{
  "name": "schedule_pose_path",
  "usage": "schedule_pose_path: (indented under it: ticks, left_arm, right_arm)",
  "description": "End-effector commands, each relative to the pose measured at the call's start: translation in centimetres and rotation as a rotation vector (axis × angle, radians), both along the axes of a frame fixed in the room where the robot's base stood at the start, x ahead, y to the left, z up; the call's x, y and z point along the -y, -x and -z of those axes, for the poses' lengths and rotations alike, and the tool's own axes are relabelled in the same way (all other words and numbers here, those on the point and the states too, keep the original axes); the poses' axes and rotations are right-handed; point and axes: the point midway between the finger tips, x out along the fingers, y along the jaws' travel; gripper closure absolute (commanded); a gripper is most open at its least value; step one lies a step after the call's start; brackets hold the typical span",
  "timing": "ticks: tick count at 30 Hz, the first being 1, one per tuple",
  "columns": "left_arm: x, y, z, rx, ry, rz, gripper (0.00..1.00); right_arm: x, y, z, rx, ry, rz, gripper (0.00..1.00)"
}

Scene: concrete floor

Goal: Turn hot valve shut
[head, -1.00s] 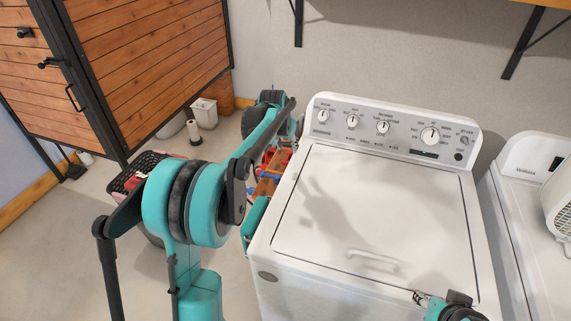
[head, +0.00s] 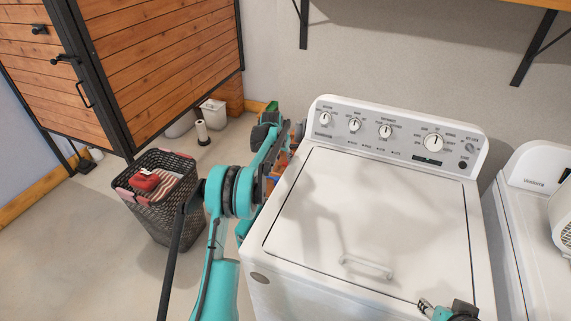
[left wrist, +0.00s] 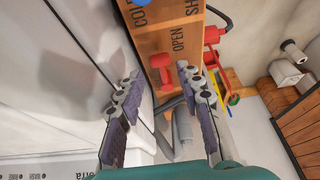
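In the left wrist view a red valve handle (left wrist: 161,68) is mounted on a wooden board (left wrist: 184,18) lettered COLD, OPEN and SH. Part of a blue valve (left wrist: 137,3) shows at the top edge. My left gripper (left wrist: 157,82) is open, its two padded fingers apart on either side of the red handle in the picture, with nothing between them; whether they touch it cannot be told. In the head view my left arm mostly hides the board beside the washer. My right gripper (head: 440,308) shows only partly at the bottom edge, over the washer's front.
A white washer (head: 375,205) stands close to my left arm, with a second white machine (head: 535,215) to its right. A dark laundry basket (head: 160,225) stands on the floor at left. Another red fitting (left wrist: 213,36) juts out right of the board.

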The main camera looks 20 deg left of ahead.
Motion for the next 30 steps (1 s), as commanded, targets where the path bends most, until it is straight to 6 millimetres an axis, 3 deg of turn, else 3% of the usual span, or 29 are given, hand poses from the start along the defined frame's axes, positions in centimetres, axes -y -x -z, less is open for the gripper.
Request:
schedule_pose_path:
  ticks: [1, 7, 19, 23, 30]
  left_arm:
    - [0.0, -0.4, 1.2, 0.0, 0.0, 0.0, 0.64]
    - [-0.1, -1.4, 3.6, 0.0, 0.0, 0.0, 0.64]
    - [-0.1, -1.8, 4.3, 0.0, 0.0, 0.0, 0.64]
    - [-0.1, -1.8, 4.3, 0.0, 0.0, 0.0, 0.98]
    - [-0.1, -1.7, 4.3, 0.0, 0.0, 0.002, 1.0]
  right_arm:
    - [0.0, 0.0, 0.6, 0.0, 0.0, 0.0, 0.6]
    - [0.0, 0.0, 1.4, 0.0, 0.0, 0.0, 0.6]
    - [0.0, 0.0, 1.6, 0.0, 0.0, 0.0, 0.6]
    - [0.0, 0.0, 1.6, 0.0, 0.0, 0.0, 0.6]
    - [0.0, 0.0, 1.6, 0.0, 0.0, 0.0, 0.6]
